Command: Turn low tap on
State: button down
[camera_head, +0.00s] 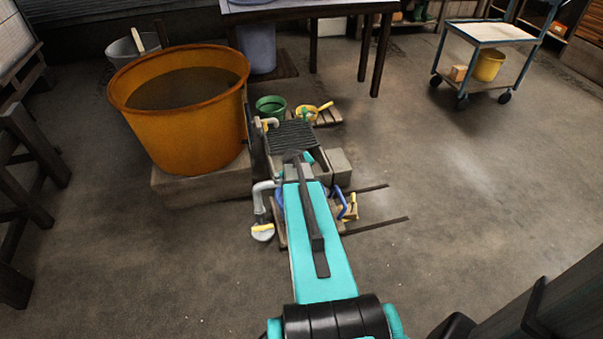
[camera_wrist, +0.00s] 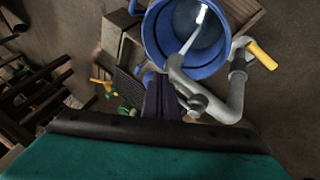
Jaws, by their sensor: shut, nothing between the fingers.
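A grey pipe tap with a yellow lever (camera_head: 262,228) stands low at the left of my arm in the head view. In the wrist view the yellow lever (camera_wrist: 261,54) is at the upper right, on top of the bent grey pipe (camera_wrist: 236,90). A blue tub (camera_wrist: 156,48) sits beside the pipe, with a white-tipped brush or stick across it. My gripper (camera_wrist: 163,82) is shut and empty, its dark fingers in front of the tub's near side and left of the pipe. Its fingers look apart from the yellow lever. My arm hides much of the tub in the head view.
A large orange vat (camera_head: 180,130) stands on a block (camera_head: 200,187) at the left. A dark ribbed rack (camera_head: 290,137), a green bucket (camera_head: 271,106) and a grey block (camera_head: 339,163) are beyond my arm. A trolley (camera_head: 490,32) stands far right; the right floor is mostly clear.

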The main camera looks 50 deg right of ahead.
jog(key=s+f+p+v, duration=0.1)
jog(key=s+p+v, duration=0.1)
jog(key=v, duration=1)
jog(key=shift+s+p, duration=0.25)
jog(key=shift+p, duration=0.55)
